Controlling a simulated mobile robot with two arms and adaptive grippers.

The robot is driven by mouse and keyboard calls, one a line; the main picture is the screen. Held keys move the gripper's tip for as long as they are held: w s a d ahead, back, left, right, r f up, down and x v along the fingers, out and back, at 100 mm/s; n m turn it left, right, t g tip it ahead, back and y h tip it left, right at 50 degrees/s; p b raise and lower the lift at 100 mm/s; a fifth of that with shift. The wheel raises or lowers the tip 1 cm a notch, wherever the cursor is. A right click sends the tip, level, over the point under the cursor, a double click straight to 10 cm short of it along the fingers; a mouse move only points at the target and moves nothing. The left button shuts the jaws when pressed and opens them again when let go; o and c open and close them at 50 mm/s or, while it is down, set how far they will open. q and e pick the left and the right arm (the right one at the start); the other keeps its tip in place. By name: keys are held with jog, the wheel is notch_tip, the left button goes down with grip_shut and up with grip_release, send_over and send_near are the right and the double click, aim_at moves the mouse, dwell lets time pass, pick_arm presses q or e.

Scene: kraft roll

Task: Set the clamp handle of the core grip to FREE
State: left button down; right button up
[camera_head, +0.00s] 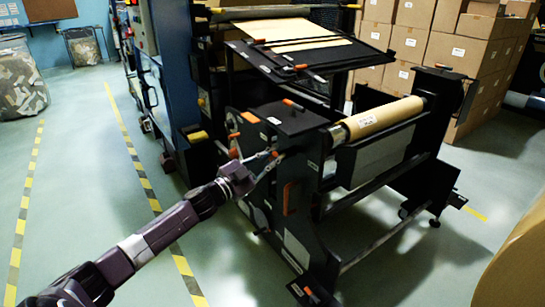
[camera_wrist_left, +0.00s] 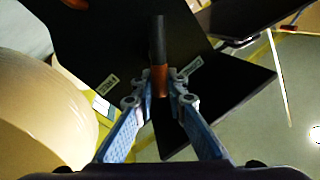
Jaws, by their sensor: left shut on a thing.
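My left gripper (camera_head: 274,155) reaches the near side frame of the dark roll stand in the head view. In the left wrist view, its fingers (camera_wrist_left: 160,88) are shut on the clamp handle, a lever with a black upper part (camera_wrist_left: 157,40) and an orange-brown part between the fingertips. Two small white labels lie on the dark plates, one left (camera_wrist_left: 107,85) and one right (camera_wrist_left: 193,66) of the handle; their words are too small to read. In the head view the handle is largely hidden by the gripper. My right gripper is not in view.
A kraft roll (camera_head: 385,117) lies across the stand (camera_head: 300,195). Another large tan roll (camera_head: 520,265) fills the lower right edge. Stacked cartons (camera_head: 410,45) stand behind. Open green floor lies on the left, with yellow-black striped lines (camera_head: 150,195).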

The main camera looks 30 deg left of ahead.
pick_arm(q)
jog(key=m, duration=0.1)
jog(key=m+b, duration=0.1)
jog(key=m, duration=0.1)
jog(key=f+m+h+b, duration=0.1)
jog(key=shift+s+d+f, duration=0.1)
jog(key=shift+s+d, duration=0.05)
jog(key=shift+d, duration=0.2)
pick_arm(e)
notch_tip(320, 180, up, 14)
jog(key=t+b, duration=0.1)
jog(key=b, duration=0.1)
pick_arm(q)
jog(key=shift+s+d+f+m+h+b, duration=0.1)
jog(key=shift+f+m+h+b, duration=0.25)
jog(key=shift+m, duration=1.15)
jog(key=shift+d+f+m+h+b, duration=0.15)
jog(key=shift+m+h+b, duration=0.4)
jog(key=shift+m, duration=0.95)
jog(key=shift+s+d+f+m+h+b, duration=0.1)
jog(key=shift+f+m+h+b, duration=0.35)
jog(key=shift+m, duration=1.05)
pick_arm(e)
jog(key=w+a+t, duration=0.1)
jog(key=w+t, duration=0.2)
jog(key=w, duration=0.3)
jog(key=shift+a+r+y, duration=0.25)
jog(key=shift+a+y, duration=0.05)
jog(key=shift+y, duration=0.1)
